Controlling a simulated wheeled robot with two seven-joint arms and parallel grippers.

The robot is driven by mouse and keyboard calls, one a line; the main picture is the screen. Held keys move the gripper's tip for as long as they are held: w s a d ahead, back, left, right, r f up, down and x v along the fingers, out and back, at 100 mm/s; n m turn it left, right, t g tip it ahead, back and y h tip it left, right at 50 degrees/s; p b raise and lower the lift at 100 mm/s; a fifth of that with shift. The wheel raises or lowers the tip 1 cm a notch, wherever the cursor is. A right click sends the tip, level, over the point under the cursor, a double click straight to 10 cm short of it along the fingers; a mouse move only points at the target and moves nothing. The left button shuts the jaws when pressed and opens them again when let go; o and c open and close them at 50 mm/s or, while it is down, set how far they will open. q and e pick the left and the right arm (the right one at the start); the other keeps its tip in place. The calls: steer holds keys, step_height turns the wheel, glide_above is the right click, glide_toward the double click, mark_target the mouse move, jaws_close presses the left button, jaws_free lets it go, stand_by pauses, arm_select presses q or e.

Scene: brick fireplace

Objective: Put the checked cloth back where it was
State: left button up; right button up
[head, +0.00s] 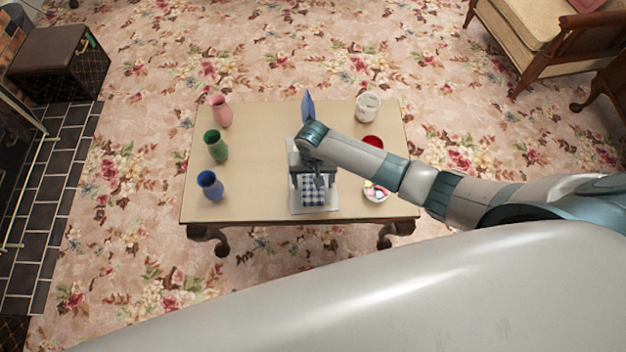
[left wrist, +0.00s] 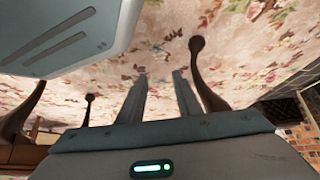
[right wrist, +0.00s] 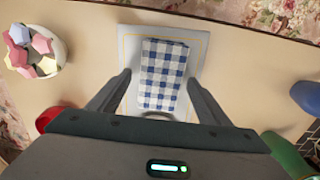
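The blue-and-white checked cloth (head: 313,193) lies flat on a pale mat (head: 296,207) near the table's front edge. In the right wrist view the cloth (right wrist: 163,72) lies within the mat's thin yellow outline. My right gripper (head: 313,180) points down over the cloth in the head view. In the right wrist view its two fingers (right wrist: 158,80) are spread, one on each side of the cloth, with nothing between them; whether they touch it I cannot tell. My left gripper (left wrist: 160,77) is open and empty in its wrist view, with carpet and table legs beyond it.
On the wooden table (head: 255,170), pink (head: 221,110), green (head: 216,146) and blue (head: 210,185) vases stand left. On the right are a white jar (head: 368,107), a red object (head: 373,142) and a bowl of pastel pieces (head: 376,193). A blue item (head: 308,105) stands behind my right wrist.

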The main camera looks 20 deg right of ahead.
mark_target(313, 184)
steer(key=shift+r, duration=0.25)
steer(key=shift+r, duration=0.25)
arm_select(q)
steer(key=shift+s+a+f+g+p, duration=0.15)
steer(key=shift+s+a+f, duration=0.1)
steer(key=shift+s, duration=0.2)
steer(key=shift+s+a+f+g+p, duration=0.15)
steer(key=shift+s+a, duration=0.1)
steer(key=shift+s, duration=0.15)
arm_select(e)
step_height(313, 184, up, 11)
steer(key=shift+r, duration=0.1)
arm_select(q)
steer(key=shift+s+d, duration=0.1)
steer(key=shift+d, duration=0.3)
steer(key=shift+a, duration=0.3)
steer(key=shift+a, duration=0.25)
